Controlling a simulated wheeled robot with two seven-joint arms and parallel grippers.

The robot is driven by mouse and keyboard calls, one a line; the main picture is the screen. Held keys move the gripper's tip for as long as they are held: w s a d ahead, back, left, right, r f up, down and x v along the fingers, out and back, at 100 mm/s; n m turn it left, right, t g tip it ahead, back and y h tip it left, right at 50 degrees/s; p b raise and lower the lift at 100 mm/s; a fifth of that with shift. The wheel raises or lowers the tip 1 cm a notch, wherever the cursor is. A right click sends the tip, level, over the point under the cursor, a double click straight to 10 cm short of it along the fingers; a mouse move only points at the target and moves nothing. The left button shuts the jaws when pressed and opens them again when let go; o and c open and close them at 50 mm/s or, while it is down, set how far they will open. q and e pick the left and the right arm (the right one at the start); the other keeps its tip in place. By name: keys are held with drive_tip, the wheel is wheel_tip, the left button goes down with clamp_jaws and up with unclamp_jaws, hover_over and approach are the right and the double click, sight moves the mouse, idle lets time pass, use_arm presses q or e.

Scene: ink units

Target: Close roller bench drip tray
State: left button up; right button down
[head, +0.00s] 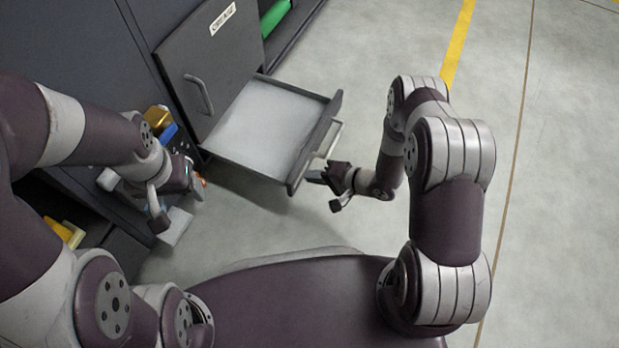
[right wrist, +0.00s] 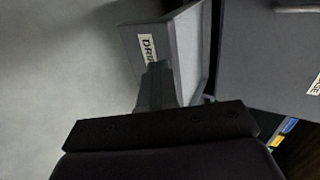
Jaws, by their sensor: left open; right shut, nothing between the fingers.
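The drip tray (head: 255,115) is a grey drawer pulled out of the dark bench, with its pale floor bare. Its front panel (head: 314,143) carries a bar handle (head: 331,140) on the outer face. In the right wrist view the front panel (right wrist: 127,38) shows a partly hidden label starting "DRI". My right gripper (head: 317,177) is shut and empty, close to the near end of the front panel; I cannot tell whether it touches. My left gripper (head: 193,183) is open beside the bench, left of the tray, its fingers partly unclear.
A cabinet door with a handle (head: 201,93) and a partly readable label stands above the tray. A yellow item (head: 157,117) and a blue item (head: 168,132) are by my left wrist. A green object (head: 275,17) lies at the top. The floor at the right is clear.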

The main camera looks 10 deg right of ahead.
drive_tip(key=shift+w+a, duration=0.4)
drive_tip(key=shift+a, duration=0.15)
use_arm(q)
drive_tip(key=shift+f, duration=0.4)
use_arm(e)
drive_tip(key=shift+a, duration=0.1)
